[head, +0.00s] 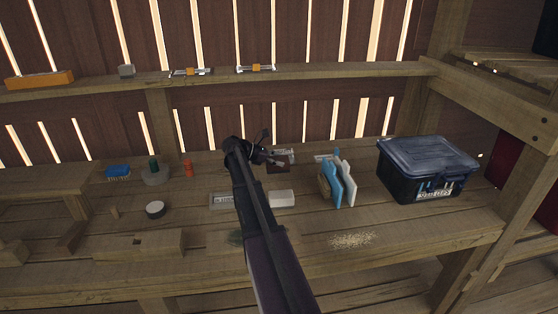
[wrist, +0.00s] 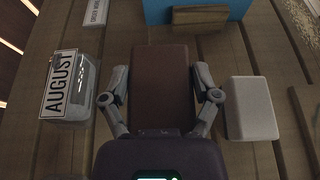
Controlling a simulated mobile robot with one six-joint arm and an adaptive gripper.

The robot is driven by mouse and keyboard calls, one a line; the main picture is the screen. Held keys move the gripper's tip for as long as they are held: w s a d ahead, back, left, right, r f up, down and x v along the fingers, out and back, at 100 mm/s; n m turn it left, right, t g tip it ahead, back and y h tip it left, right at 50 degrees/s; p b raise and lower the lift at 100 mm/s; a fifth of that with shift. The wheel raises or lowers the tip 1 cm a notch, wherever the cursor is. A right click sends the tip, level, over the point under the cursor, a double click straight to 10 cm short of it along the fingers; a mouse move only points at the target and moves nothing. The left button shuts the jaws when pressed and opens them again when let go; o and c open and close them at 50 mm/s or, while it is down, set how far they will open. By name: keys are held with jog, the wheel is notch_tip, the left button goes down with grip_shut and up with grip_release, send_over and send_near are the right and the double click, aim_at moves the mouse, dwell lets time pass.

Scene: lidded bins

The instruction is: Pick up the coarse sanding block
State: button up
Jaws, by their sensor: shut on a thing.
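My gripper (wrist: 163,98) is shut on a dark brown block, which looks like the coarse sanding block (wrist: 163,85). One finger lies along each long side of the block in the wrist view. The brown block also shows in the head view (head: 278,169), on or just above the bench behind the white block, partly hidden by my gripper (head: 268,157). I cannot tell whether it is clear of the bench top.
In the wrist view a white block (wrist: 251,108) lies right and an AUGUST-labelled item (wrist: 68,88) left. Blue and white upright panels (head: 340,186) and a dark lidded bin (head: 424,171) stand to the right. Small items, including a blue brush (head: 118,171), lie left.

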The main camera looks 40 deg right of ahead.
jog(key=shift+r+p, duration=1.05)
jog(key=shift+r, duration=0.35)
